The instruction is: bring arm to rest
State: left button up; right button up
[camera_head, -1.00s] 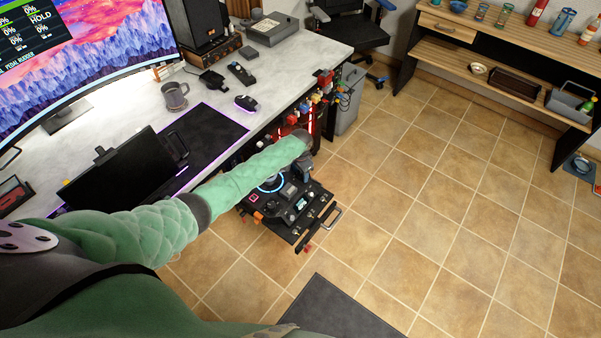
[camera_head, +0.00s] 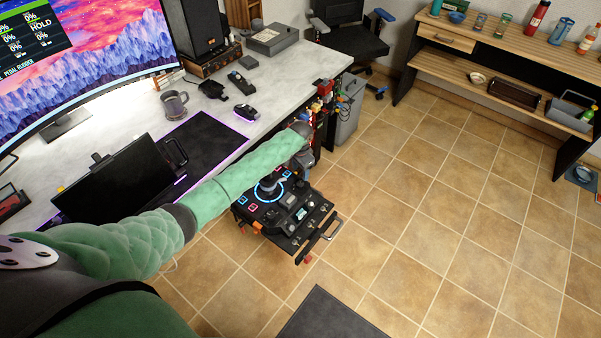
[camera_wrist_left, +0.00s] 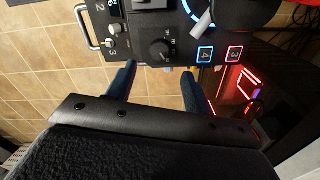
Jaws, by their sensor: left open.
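My left arm, in a green quilted sleeve, reaches from the lower left across the desk edge in the head view. My left gripper shows in the left wrist view (camera_wrist_left: 160,82) with two blue fingers spread wide and nothing between them. Just beyond the fingers is the black control panel (camera_wrist_left: 150,48) with a knob and lit square buttons. In the head view this panel (camera_head: 285,215) sits beside the desk, below my forearm, with a joystick and a blue light ring. My right gripper is not seen.
A grey bin (camera_head: 347,115) and an office chair (camera_head: 350,35) stand behind. The tiled floor (camera_head: 430,220) at right is mostly clear.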

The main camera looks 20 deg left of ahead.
pick_arm(q)
jog(key=shift+s, duration=0.1)
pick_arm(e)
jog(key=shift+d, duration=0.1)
